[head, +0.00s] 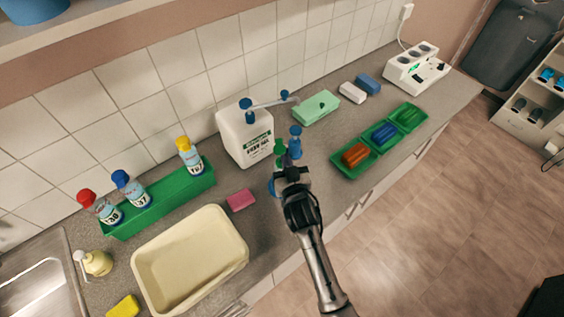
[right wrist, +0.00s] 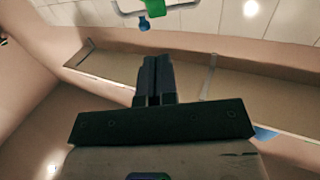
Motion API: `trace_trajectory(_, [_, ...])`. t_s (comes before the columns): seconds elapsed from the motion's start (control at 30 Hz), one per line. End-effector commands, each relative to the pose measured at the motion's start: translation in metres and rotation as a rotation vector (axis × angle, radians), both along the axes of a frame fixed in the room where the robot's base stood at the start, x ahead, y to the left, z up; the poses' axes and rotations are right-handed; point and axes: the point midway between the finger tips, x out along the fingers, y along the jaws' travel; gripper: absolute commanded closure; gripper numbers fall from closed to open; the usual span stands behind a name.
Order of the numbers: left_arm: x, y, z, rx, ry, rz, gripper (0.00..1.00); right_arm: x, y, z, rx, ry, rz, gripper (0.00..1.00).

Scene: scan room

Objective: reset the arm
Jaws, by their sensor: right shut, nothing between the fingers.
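My right arm comes in from the bottom of the head view. Its gripper (head: 289,172) is over the front part of the worktop, in front of the white canister (head: 235,135) and left of the green three-part tray (head: 350,172). In the right wrist view the two dark fingers of this gripper (right wrist: 156,62) are together, with nothing between them. Small blue, green and purple items show just behind the gripper in the head view; it partly hides them. My left gripper is not in view.
A cream basin (head: 190,303) and a pink block (head: 240,200) lie left of the gripper. A green rack (head: 165,208) holds three bottles along the wall. A white device (head: 417,72) stands at the far right. A shelf (right wrist: 255,95) shows in the wrist view.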

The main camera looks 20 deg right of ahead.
Motion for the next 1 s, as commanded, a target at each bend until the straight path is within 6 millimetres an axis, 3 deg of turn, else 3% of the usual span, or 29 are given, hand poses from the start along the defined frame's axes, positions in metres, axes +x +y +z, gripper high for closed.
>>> trace_trajectory(0.3, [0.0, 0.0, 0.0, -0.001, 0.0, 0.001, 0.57, 0.0, 0.0, 0.0, -0.021, 0.003, 0.0, 1.0])
trace_trajectory(0.57, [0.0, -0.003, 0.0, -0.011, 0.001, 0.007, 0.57, -0.013, -0.016, -0.042, -0.052, 0.34, -0.077, 1.0])
trace_trajectory(0.87, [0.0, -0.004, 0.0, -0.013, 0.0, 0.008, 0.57, -0.07, -0.019, -0.014, 0.05, 0.671, 0.008, 1.0])
trace_trajectory(1.0, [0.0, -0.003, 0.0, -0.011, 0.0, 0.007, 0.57, -0.132, -0.022, -0.015, 0.055, 0.814, 0.104, 1.0])
